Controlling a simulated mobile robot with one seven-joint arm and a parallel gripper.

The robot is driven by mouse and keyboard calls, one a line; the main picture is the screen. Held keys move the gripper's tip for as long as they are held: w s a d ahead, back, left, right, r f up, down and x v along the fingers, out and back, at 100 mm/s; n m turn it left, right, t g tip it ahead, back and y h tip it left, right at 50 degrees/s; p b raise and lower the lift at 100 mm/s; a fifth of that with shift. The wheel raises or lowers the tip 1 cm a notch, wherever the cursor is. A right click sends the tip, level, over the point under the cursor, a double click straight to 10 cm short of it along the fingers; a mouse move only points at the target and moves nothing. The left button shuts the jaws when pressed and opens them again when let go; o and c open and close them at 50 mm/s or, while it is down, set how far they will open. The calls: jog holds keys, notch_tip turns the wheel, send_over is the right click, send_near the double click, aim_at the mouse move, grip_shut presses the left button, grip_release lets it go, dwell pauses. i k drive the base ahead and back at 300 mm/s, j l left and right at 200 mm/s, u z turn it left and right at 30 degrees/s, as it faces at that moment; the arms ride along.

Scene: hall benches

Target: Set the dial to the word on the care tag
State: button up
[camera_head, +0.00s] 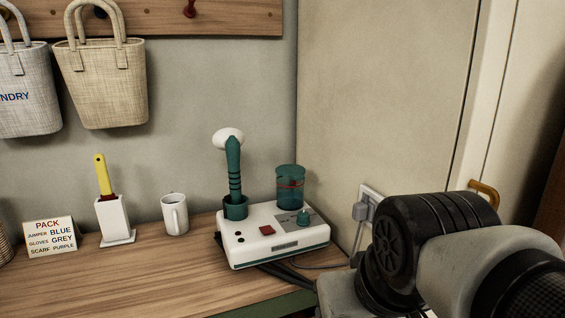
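A white and green garment steamer (262,246) stands on the bench. No care tag can be made out. My arm fills the lower right, to the right of the steamer. My gripper is not in view.
A clear blue-green tank and a green steamer head (234,165) rise from the steamer. A mug (174,215), a brush in a white holder (112,222) and a PACK card (51,238) stand leftward. Bags (103,85) hang above. The bench front (150,280) is clear.

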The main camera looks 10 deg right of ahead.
aim_at(303, 217)
jog(key=k+l+z, duration=0.1)
jog(key=l, duration=0.3)
jog(key=k+l+z, duration=0.1)
jog(key=l, duration=0.3)
jog(key=k+l+z, duration=0.1)
jog(key=l, duration=0.35)
jog(key=k+l+z, duration=0.1)
jog(key=l, duration=0.35)
jog(key=k+l+z, duration=0.1)
jog(key=l, duration=0.35)
jog(key=k, duration=0.1)
